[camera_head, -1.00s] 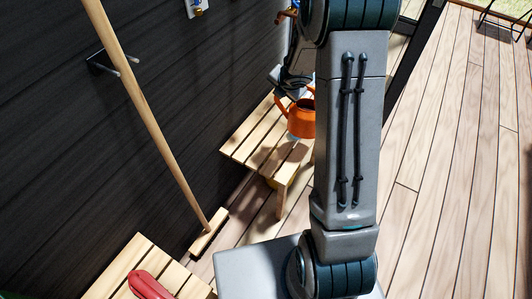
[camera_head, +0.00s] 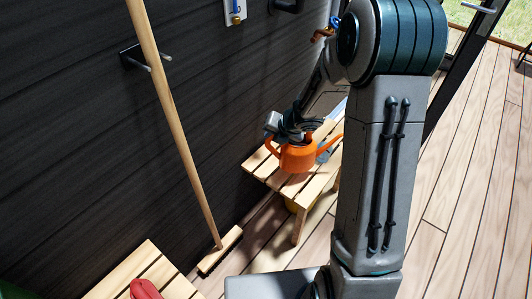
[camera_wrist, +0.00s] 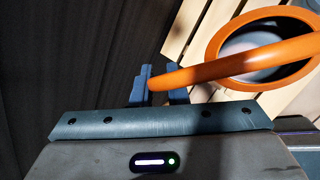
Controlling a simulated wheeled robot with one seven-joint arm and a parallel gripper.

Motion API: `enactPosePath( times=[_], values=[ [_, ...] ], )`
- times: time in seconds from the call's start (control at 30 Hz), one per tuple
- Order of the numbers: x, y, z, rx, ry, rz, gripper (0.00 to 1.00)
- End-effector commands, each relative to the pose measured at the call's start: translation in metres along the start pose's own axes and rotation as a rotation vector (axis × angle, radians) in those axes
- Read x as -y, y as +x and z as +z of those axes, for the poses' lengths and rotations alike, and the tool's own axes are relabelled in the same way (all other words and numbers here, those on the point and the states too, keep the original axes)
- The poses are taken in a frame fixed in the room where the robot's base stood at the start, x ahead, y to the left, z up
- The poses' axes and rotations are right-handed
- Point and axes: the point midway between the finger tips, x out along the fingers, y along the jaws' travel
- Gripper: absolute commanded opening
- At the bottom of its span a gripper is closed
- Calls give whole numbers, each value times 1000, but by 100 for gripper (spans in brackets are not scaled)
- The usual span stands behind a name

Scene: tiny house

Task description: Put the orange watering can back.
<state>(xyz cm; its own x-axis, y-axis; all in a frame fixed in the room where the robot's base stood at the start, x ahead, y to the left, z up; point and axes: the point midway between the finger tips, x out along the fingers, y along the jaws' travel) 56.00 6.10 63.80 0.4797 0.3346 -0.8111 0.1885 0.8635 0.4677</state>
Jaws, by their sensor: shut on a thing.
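The orange watering can (camera_head: 298,159) is over the slatted wooden bench (camera_head: 258,168) by the dark wall, roughly upright, its spout to the right. I cannot tell whether its base touches the slats. My gripper (camera_head: 284,133) is shut on the can's handle. In the wrist view, the fingers of my gripper (camera_wrist: 157,86) close on the end of the orange handle (camera_wrist: 225,66). The can's round open rim (camera_wrist: 216,40) lies to the right, with slats behind it. My arm stands to the right of the can in the head view.
A broom (camera_head: 178,115) leans against the dark wall, left of the bench. A second slatted bench (camera_head: 118,277) at lower left bears a red object (camera_head: 145,289). A wall bracket (camera_head: 135,57) juts out at upper left. Open plank floor (camera_head: 465,190) lies right of my arm.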

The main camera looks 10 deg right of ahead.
Motion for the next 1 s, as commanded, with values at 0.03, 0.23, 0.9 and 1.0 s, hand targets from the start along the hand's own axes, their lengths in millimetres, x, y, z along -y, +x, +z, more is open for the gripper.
enactPosePath(
  times=[0.03, 0.23, 0.9, 1.0],
  values=[
    [-4, 10, -5, 1, -4, 1, 0],
    [-15, 22, -11, 4, -2, 1, 0],
    [3, 54, -25, 4, -1, 0, 0],
    [3, 54, -25, 4, -1, 0, 0]
  ],
)
